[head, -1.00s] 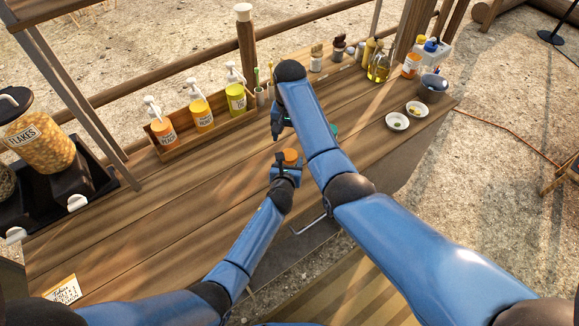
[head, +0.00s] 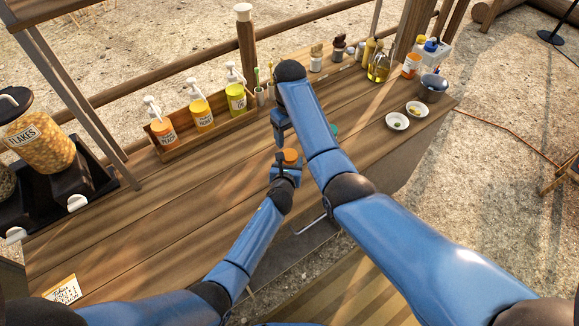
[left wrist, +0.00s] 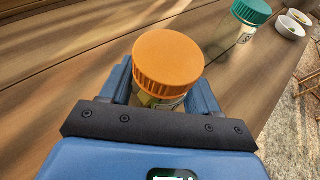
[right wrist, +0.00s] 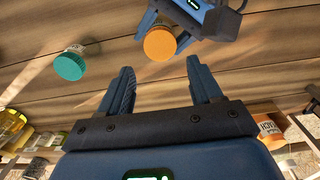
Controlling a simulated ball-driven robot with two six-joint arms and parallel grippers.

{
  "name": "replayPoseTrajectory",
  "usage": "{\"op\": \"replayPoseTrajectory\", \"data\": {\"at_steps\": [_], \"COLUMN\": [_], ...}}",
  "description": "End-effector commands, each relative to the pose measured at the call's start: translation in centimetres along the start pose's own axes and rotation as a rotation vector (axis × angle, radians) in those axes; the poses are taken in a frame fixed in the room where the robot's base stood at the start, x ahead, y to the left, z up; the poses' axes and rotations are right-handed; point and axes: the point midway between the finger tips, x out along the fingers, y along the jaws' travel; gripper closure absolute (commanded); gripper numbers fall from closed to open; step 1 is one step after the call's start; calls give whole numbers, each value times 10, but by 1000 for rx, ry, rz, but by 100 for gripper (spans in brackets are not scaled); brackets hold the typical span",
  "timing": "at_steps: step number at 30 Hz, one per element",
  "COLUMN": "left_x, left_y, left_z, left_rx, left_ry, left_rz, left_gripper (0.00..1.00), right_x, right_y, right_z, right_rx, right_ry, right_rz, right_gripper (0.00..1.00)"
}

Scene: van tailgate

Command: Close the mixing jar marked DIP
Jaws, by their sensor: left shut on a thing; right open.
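A clear jar with a ribbed orange lid (left wrist: 168,62) stands in my left gripper (left wrist: 165,95), which is shut on its body. The lid sits on top of the jar; I cannot tell how tight it is. The jar's label is mostly hidden and I cannot read it. The orange lid also shows in the head view (head: 290,156) and the right wrist view (right wrist: 160,44). My right gripper (right wrist: 158,85) is open and empty, apart from the lid. In the head view it hangs just beyond the jar, partly behind my right arm.
A second jar with a teal lid (left wrist: 252,12) stands to the right on the wooden counter (head: 150,210). A wooden rack (head: 215,131) of pump bottles is at the back. Two small white bowls (head: 397,121) stand at right. The counter's left middle is clear.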

Motion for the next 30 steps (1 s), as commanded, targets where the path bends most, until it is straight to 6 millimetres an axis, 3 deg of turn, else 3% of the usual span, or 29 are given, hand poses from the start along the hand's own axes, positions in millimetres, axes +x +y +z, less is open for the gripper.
{"op": "replayPoseTrajectory", "data": {"at_steps": [14, 30], "left_x": [0, 0], "left_y": [0, 0], "left_z": [0, 0], "left_rx": [0, 0], "left_ry": [0, 0], "left_rz": [0, 0], "left_gripper": [100, 100], "right_x": [5, 67], "right_y": [0, 0], "right_z": [0, 0], "right_rx": [-4, -3], "right_ry": [-2, -3], "right_rz": [0, 0], "right_gripper": [36, 36]}}
